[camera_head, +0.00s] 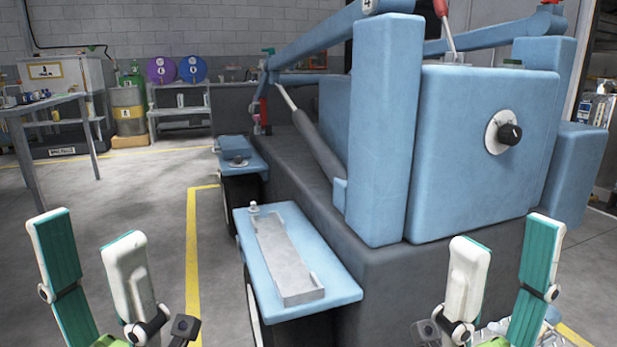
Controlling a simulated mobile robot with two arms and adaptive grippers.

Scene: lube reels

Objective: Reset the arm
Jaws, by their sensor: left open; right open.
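My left gripper (95,255) is at the lower left, fingers pointing up and spread apart with nothing between them. My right gripper (508,265) is at the lower right, also with its fingers spread and empty. Both have green and white fingers and stand in front of a large blue and grey machine (480,150). The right gripper is before the machine's grey base. The left one is over open floor in the picture. The arm links behind the grippers are mostly out of the frame.
A blue side shelf with a grey metal tray (285,252) juts from the machine between my grippers. A black knob (509,133) is on the machine's front. A workbench (45,105) and drums (128,110) stand at the back left. The floor at left is clear.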

